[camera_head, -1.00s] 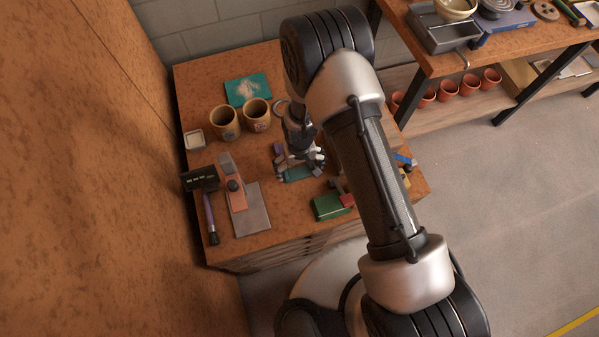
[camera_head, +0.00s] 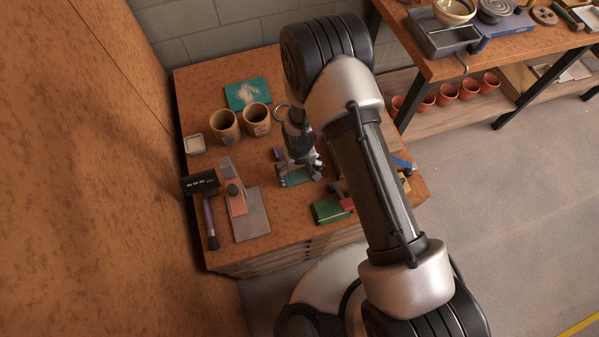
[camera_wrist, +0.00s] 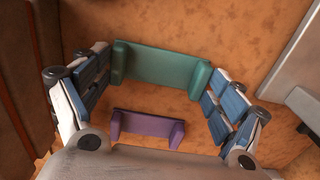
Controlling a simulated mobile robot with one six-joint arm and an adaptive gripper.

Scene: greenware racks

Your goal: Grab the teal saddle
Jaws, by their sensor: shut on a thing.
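The teal saddle (camera_head: 297,180) is a small block with a raised end at each side, on the wooden table top. It also shows at the top middle of the wrist view (camera_wrist: 160,68). My gripper (camera_head: 299,171) points down over it and is shut on it, with one finger pad against each raised end. In the wrist view the gripper (camera_wrist: 158,76) spans the saddle's length. I cannot tell whether the saddle touches the table or is just clear of it.
A similar purple saddle (camera_wrist: 148,129) lies close beside the teal one. A green box (camera_head: 328,210) stands nearby at the table's front. Two mugs (camera_head: 225,125) stand behind to the left. A grey plate (camera_head: 251,213) lies left.

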